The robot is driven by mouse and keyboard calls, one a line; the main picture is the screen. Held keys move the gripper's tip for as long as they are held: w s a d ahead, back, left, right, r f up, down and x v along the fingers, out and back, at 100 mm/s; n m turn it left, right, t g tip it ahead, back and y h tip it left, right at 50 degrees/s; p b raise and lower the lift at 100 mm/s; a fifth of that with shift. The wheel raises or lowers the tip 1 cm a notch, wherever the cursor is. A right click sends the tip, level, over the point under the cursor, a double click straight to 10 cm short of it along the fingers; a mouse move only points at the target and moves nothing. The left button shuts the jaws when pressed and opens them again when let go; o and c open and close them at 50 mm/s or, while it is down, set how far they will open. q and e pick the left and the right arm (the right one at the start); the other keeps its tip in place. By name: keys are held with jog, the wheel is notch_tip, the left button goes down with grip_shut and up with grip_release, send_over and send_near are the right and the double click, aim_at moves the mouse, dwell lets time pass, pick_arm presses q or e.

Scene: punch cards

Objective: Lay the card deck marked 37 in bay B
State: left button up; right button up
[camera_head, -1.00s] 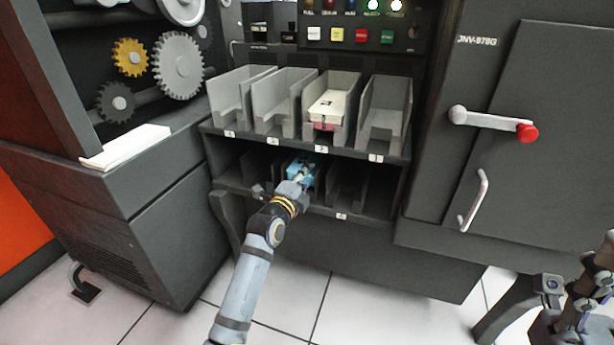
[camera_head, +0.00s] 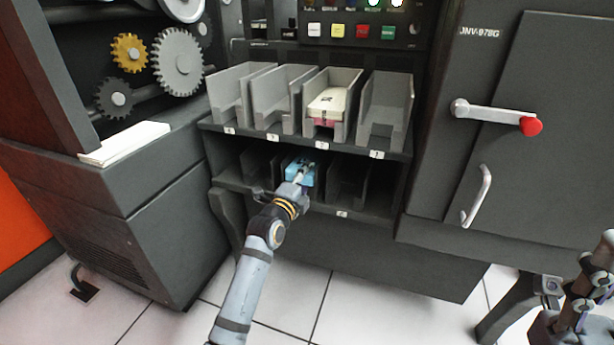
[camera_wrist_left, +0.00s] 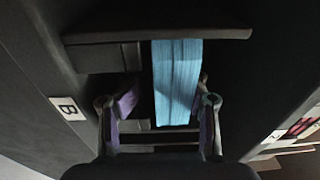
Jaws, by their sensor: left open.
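A blue card deck (camera_head: 299,170) sits in a bay of the lower row; it also shows in the left wrist view (camera_wrist_left: 177,80). No number is readable on it. My left gripper (camera_head: 300,182) is at the front of that bay. In the left wrist view the fingers of the left gripper (camera_wrist_left: 155,110) are open, one on each side of the deck's near end, with gaps visible. A label B (camera_wrist_left: 67,108) is on the shelf edge beside this bay. Part of my right arm (camera_head: 580,295) shows at the right edge; its jaw state is unclear.
A cream deck with a pink lower part (camera_head: 333,102) lies in an upper tray. Other upper trays (camera_head: 386,105) look empty. A dark shelf edge (camera_head: 345,143) overhangs the lower bays. A cabinet lever with a red knob (camera_head: 531,126) stands to the right.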

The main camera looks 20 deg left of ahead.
pick_arm(q)
jog(key=shift+f, duration=0.45)
jog(key=s+a, duration=0.1)
jog(key=s, duration=1.1)
jog(key=shift+a+r, duration=0.2)
